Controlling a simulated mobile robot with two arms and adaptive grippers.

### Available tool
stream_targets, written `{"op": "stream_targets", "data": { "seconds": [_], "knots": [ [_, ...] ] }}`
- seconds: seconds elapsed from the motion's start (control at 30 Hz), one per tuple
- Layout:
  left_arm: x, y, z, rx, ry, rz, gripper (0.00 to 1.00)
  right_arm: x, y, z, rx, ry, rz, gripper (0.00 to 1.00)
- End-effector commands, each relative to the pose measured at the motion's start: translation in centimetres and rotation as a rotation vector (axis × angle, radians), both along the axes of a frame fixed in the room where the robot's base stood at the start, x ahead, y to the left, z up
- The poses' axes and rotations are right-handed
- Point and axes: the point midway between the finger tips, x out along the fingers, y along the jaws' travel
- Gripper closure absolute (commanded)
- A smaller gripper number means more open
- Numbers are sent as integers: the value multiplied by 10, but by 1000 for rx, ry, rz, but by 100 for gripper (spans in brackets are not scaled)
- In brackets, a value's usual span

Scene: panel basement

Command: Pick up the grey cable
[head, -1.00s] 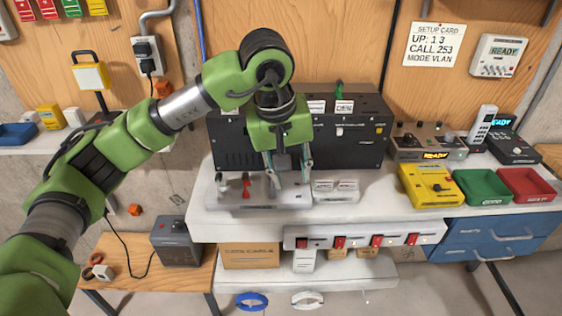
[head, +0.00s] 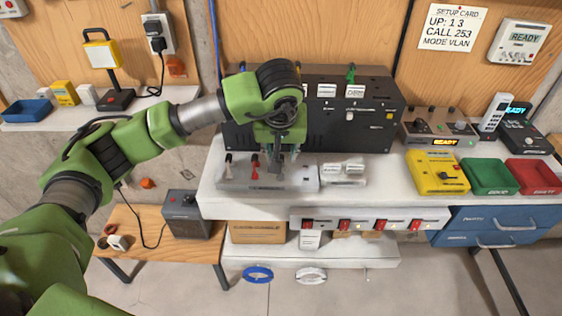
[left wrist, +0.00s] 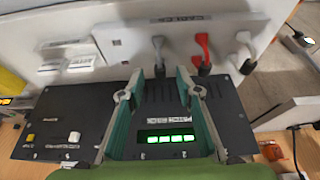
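A pale cable rack (left wrist: 120,42) labelled CABLES lies on the bench, and its front end also shows in the head view (head: 235,185). In the left wrist view the grey cable's plug (left wrist: 158,48) stands in it, beside a red one (left wrist: 203,48) and a whitish one (left wrist: 245,45). My left gripper (left wrist: 160,92) is open and empty, fingers apart. The grey plug appears between the fingers, just beyond their tips; I cannot tell if they touch. In the head view my left gripper (head: 280,165) hangs over the rack and partly hides the grey cable. My right gripper is not in view.
A black switch panel (head: 365,135) stands behind the rack. To the right are a yellow box (head: 432,180), a green tray (head: 488,190) and a red tray (head: 530,190). A power strip (head: 390,216) runs along the bench front.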

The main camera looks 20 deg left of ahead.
Motion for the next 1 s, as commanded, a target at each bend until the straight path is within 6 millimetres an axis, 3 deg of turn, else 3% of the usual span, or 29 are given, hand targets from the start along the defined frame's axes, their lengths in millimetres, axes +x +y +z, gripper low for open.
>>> {"op": "stream_targets", "data": {
  "seconds": [0.03, 0.2, 0.47, 0.6, 1.0],
  "knots": [
    [2, 1, -3, 1, 7, 1, 68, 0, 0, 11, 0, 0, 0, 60],
    [9, 3, -24, 0, 3, 1, 68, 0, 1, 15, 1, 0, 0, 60],
    [11, 3, -28, 0, 0, 0, 68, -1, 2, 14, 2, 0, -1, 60],
    [11, 3, -28, 0, 0, 0, 100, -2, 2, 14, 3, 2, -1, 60],
    [11, 3, -27, -1, 0, 0, 100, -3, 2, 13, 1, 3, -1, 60]
  ]
}}
